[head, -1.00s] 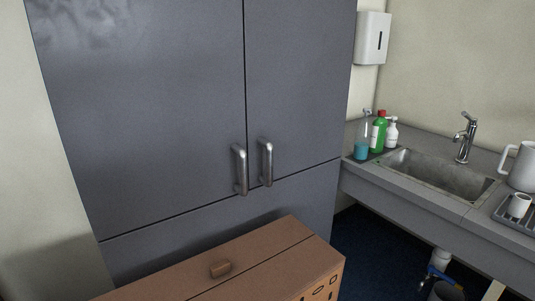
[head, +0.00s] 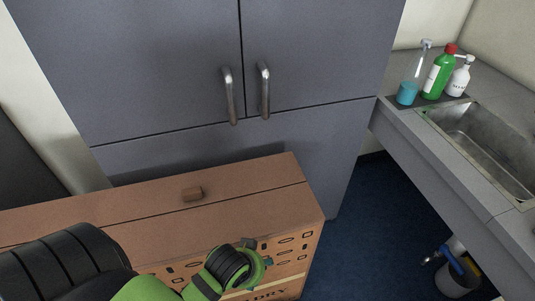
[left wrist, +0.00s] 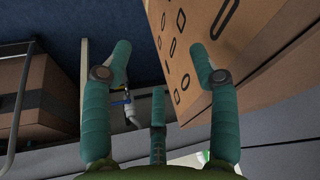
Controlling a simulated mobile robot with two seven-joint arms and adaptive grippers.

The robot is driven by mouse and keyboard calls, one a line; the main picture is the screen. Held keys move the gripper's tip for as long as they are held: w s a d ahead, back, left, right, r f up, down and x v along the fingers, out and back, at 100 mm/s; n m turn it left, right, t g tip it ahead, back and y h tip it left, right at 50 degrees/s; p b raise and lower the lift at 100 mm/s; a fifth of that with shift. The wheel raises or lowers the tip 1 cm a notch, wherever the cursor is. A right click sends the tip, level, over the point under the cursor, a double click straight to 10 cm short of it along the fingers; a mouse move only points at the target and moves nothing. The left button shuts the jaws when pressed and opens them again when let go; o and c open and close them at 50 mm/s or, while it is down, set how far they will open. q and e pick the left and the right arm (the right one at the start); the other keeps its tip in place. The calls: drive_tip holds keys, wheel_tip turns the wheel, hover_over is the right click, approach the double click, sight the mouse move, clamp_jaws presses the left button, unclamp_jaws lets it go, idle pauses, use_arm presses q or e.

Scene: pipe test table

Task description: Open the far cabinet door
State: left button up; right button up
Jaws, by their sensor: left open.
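The grey cabinet has a left door (head: 150,65) and a right door (head: 315,60), both shut with a thin seam between them. The left door's metal handle (head: 229,97) and the right door's handle (head: 264,92) stand upright beside the seam. My left gripper (head: 254,258) is low in the head view, in front of the brown box and well below the handles. In the left wrist view its teal fingers (left wrist: 162,58) are spread and empty, with the box's slotted side close to the right finger. My right gripper is not in view.
A counter (head: 410,140) with a sink (head: 490,145) and bottles (head: 438,72) is on the right. Blue floor (head: 375,220) lies open between box and counter.

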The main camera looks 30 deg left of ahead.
use_arm(q)
drive_tip(key=w+a+r+t, duration=0.1)
drive_tip(key=w+r, duration=0.1)
drive_tip(key=w, duration=0.1)
drive_tip(key=w+a+r+n+t, duration=0.1)
drive_tip(key=w+a+r, duration=0.1)
drive_tip(key=w+r, duration=0.1)
drive_tip(key=w+a+r+t+y, duration=0.1)
drive_tip(key=w+r, duration=0.2)
drive_tip(key=shift+w+a+r+t, duration=0.15)
drive_tip(key=shift+a+t, duration=0.05)
drive_tip(key=shift+t, duration=0.2)
drive_tip(key=w+a+r+n+t+y, duration=0.1)
drive_tip(key=w+a+r+t, duration=0.3)
drive_tip(key=w, duration=0.3)
drive_tip(key=n+t+y, duration=0.3)
drive_tip(key=t, duration=0.2)
approach(267, 87)
drive_tip(key=x, duration=0.4)
drive_tip(key=shift+w, duration=0.15)
drive_tip(key=shift+w+a+r+p, duration=0.2)
drive_tip(key=shift+w+p, duration=0.1)
drive_tip(key=shift+p+x, duration=0.65)
drive_tip(key=shift+x, duration=2.4)
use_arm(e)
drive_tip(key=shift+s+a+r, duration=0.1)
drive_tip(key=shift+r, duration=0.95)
use_arm(q)
drive_tip(key=shift+f, duration=0.15)
